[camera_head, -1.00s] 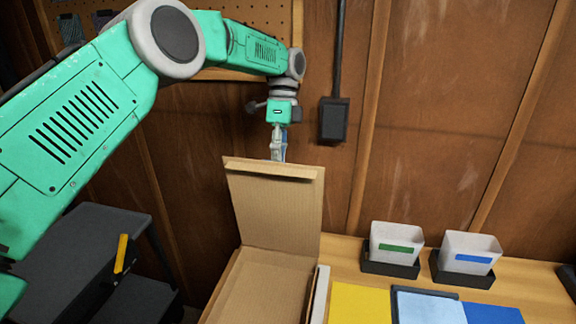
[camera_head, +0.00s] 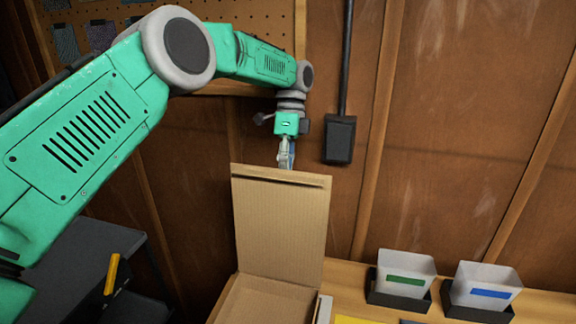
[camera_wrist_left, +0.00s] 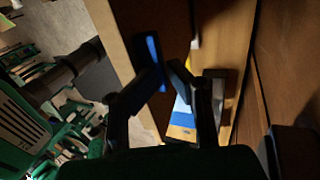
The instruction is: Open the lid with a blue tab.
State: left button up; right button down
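The brown cardboard lid (camera_head: 281,225) of an open box (camera_head: 262,302) stands up nearly upright at the box's back edge in the head view. My left gripper (camera_head: 286,160) is at the lid's top edge, pointing down, its fingertips partly hidden behind the lid. A blue sliver shows beside its fingers. In the left wrist view a blue strip (camera_wrist_left: 152,48), probably the tab, shows against the brown panel, just beyond the fingertips (camera_wrist_left: 170,76). The fingertips are close together; whether they hold the tab is unclear. My right gripper is out of view.
Two pale bins, one with a green label (camera_head: 405,266) and one with a blue label (camera_head: 484,286), stand in black holders right of the box. A black wall box (camera_head: 339,140) hangs behind. A pegboard (camera_head: 215,45) is at the upper left, a dark stand (camera_head: 85,262) below it.

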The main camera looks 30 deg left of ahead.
pick_arm(q)
jog(key=shift+o, duration=1)
jog(key=shift+s+a+f, duration=0.1)
jog(key=shift+s+f, duration=0.1)
jog(key=shift+f, duration=0.8)
jog(key=shift+w+a+f, duration=0.2)
jog(key=shift+w+a, duration=0.05)
jog(key=shift+w, duration=0.3)
jog(key=shift+s+r, duration=0.3)
jog(key=shift+r, duration=0.1)
notch_tip(320, 180, up, 10)
jog(key=shift+w+f, duration=0.2)
jog(key=shift+a, duration=0.1)
jog(key=shift+s, duration=0.1)
